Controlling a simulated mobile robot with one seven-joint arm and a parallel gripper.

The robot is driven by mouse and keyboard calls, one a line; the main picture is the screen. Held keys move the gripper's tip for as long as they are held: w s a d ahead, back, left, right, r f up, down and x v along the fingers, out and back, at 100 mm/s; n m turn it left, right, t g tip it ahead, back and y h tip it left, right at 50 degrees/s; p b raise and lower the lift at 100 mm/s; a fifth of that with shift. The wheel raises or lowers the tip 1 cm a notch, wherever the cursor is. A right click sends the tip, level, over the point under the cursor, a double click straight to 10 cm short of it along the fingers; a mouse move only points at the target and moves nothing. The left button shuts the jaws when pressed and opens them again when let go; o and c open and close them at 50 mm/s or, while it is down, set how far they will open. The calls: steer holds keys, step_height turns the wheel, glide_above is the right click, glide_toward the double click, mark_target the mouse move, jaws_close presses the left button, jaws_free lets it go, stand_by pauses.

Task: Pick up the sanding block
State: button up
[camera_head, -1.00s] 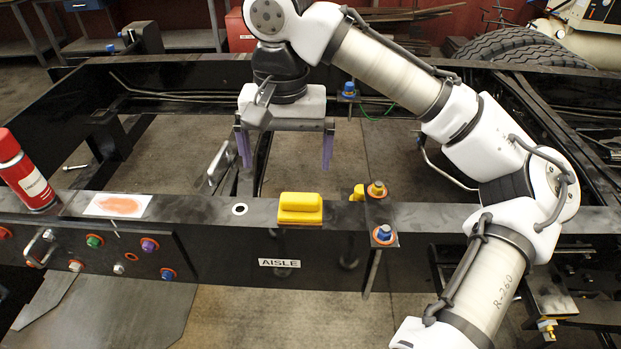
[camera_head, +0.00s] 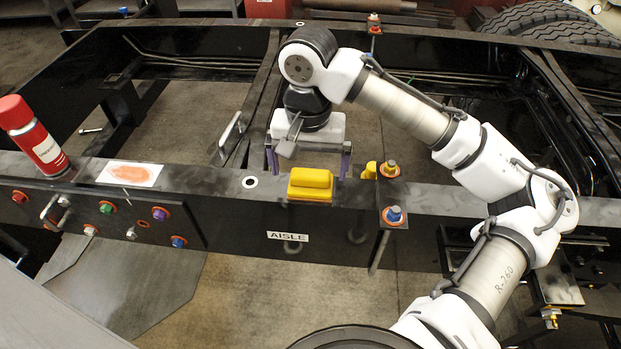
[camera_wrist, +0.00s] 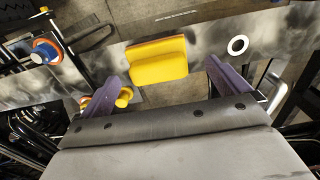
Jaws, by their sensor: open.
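The sanding block is a yellow block (camera_head: 310,184) with a raised grip, resting on the top of the black frame rail in the head view. It also shows in the wrist view (camera_wrist: 158,62), at upper middle. My gripper (camera_head: 308,168) is open and empty, with its two purple fingers apart. In the head view the fingers appear just behind the block. In the wrist view the gripper (camera_wrist: 166,88) has the block ahead of it and lying across the gap between the fingers, nearer the left one.
A smaller yellow piece (camera_head: 370,171) and bolts with blue (camera_head: 395,215) and brass (camera_head: 390,169) heads stand right of the block. A red spray can (camera_head: 35,137) and a card with an orange patch (camera_head: 130,173) are at left.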

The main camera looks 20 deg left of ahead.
mark_target(310, 173)
steer(key=shift+w+d+f, duration=0.1)
steer(key=shift+f, duration=1.7)
steer(key=c, duration=1)
steer(key=shift+r, duration=0.15)
steer(key=shift+c, duration=0.2)
step_height(310, 173, up, 20)
steer(key=b, duration=0.1)
steer(key=o, duration=0.5)
steer(key=shift+c, duration=0.2)
steer(key=c, duration=0.3)
